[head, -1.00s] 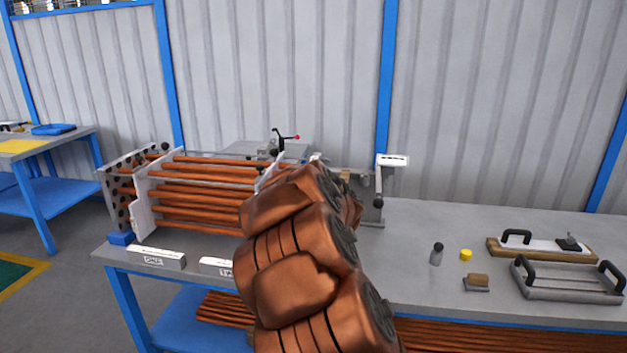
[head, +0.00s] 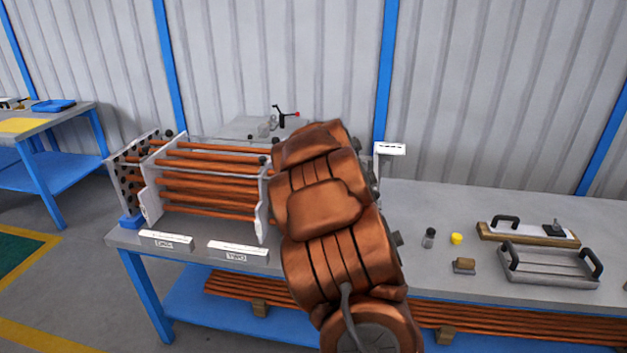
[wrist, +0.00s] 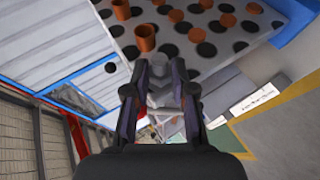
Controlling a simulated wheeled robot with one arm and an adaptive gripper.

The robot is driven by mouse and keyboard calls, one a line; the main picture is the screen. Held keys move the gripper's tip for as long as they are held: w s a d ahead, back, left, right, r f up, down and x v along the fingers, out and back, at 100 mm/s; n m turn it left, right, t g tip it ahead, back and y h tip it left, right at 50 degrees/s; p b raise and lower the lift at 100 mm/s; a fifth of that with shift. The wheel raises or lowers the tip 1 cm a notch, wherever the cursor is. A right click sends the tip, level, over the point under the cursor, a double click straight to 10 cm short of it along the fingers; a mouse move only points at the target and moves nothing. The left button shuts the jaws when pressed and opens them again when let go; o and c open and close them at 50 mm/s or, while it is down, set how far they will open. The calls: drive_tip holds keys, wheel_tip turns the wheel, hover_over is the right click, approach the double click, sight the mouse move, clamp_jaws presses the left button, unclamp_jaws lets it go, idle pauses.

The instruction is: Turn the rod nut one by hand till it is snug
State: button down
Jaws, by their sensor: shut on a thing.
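In the wrist view my gripper (wrist: 160,92) is shut on a small grey piece (wrist: 159,72), which looks like the rod nut. The piece sits between the fingertips, in front of the perforated plate. I cannot tell how far it is threaded or whether it touches the plate. The plate (wrist: 222,50) has dark holes and orange tube ends, and one tube (wrist: 145,38) stands out from it. In the head view the flanged frame with copper tubes (head: 210,183) rests on the bench; my arm hides its right end and my gripper.
The grey bench (head: 440,215) holds a small dark-topped bottle (head: 429,238), a yellow cap (head: 456,239), a brown block (head: 464,265) and handled trays (head: 548,266) at right. Long copper tubes (head: 500,330) lie on the lower shelf.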

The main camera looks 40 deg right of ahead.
drive_tip(key=shift+s+d, duration=0.15)
drive_tip(key=c, duration=1.3)
unclamp_jaws()
drive_tip(key=shift+s+d, duration=0.1)
drive_tip(key=o, duration=0.3)
drive_tip(key=shift+o, duration=0.2)
drive_tip(key=shift+a, duration=0.2)
drive_tip(key=v, duration=1.1)
drive_tip(key=shift+s+a+r, duration=0.2)
drive_tip(key=shift+a+r, duration=0.05)
